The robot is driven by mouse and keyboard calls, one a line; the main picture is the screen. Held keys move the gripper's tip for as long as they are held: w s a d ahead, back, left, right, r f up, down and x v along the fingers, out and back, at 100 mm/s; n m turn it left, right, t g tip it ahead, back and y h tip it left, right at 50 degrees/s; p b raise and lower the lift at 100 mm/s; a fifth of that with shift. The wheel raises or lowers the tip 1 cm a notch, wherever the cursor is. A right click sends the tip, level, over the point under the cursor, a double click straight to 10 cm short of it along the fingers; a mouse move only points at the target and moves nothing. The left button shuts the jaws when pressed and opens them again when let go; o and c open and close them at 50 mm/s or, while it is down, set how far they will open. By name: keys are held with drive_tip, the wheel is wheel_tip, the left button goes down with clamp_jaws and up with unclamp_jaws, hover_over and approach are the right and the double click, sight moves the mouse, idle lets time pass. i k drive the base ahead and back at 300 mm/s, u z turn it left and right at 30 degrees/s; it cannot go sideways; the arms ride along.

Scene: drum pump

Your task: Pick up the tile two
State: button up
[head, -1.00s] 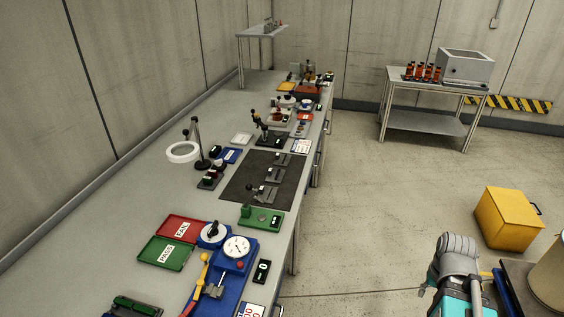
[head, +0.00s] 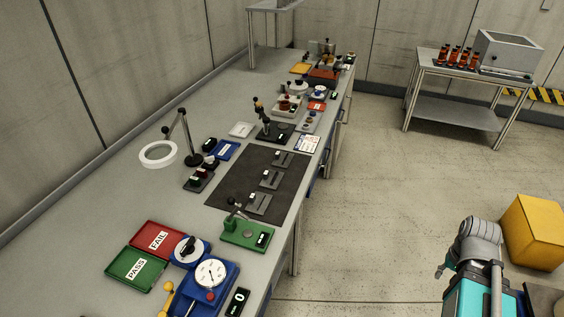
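Three small grey tiles with dark-and-white labels lie in a row on a dark mat (head: 228,187) on the bench: a far tile (head: 284,159), a middle tile (head: 270,179) and a near tile (head: 259,204). Their labels are too small to read, so I cannot tell which is tile two. My arm is folded at the lower right, over the floor and well away from the bench. What looks like my gripper (head: 441,269) shows only as a small grey end beside it. Its fingers are not clear, and no tile is near it.
A green fixture (head: 246,234) stands at the mat's near edge. A ring lamp (head: 158,153) is left of it. Red FAIL (head: 157,239) and green PASS (head: 137,268) trays lie nearer. A yellow box (head: 534,232) is on the floor at right. The floor beside the bench is clear.

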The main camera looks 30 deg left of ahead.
sight(258, 203)
drive_tip(key=z, duration=0.05)
drive_tip(key=i, duration=0.85)
drive_tip(key=u, duration=1.85)
